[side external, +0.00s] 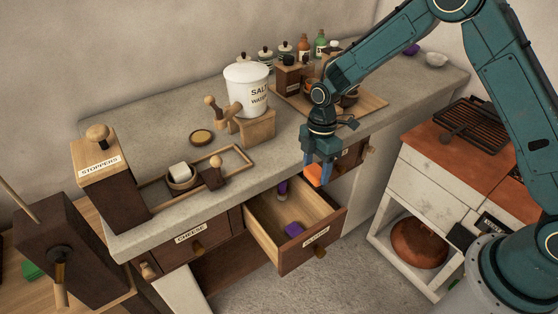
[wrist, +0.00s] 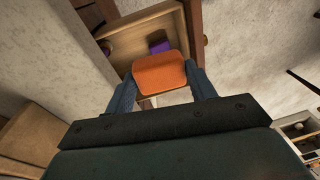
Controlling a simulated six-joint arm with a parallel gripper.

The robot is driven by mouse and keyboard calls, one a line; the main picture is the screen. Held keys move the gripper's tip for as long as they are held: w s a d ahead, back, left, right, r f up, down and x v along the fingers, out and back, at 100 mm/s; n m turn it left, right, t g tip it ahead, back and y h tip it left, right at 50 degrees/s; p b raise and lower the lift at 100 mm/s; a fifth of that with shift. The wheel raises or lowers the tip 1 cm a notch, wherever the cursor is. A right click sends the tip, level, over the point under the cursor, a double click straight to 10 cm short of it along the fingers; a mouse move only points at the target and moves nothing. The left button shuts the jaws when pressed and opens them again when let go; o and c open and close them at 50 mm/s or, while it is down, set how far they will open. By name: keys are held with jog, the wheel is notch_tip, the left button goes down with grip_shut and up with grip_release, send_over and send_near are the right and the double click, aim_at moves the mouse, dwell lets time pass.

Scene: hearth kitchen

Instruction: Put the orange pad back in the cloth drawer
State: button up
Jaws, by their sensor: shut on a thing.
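The orange pad (wrist: 160,76) is held between the blue fingers of my gripper (wrist: 163,88) in the wrist view. In the side external view my gripper (side external: 320,172) points down, with the pad (side external: 313,176) showing partly behind the fingers. An open wooden drawer (side external: 316,240) sticks out from the counter, below and to the left of my gripper. Its label is too small to read surely. A purple block (side external: 294,229) lies in it, and a purple-ended thing (side external: 282,188) is near its back. The drawer (wrist: 130,42) also shows beyond the pad in the wrist view.
A closed drawer labelled CHEESE (side external: 192,238) is left of the open one. A white unit (side external: 420,180) with a grill rack stands to the right.

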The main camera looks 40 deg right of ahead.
jog(key=shift+s+f+n, duration=0.1)
jog(key=shift+s+n, duration=0.25)
jog(key=shift+n, duration=0.05)
jog(key=shift+f, duration=0.15)
send_over(311, 224)
notch_tip(311, 224, down, 16)
jog(key=shift+r, duration=0.1)
dwell(0.4)
jog(key=shift+f, duration=1.95)
jog(key=o, duration=1)
jog(key=shift+f, duration=0.1)
jog(key=shift+c, duration=0.2)
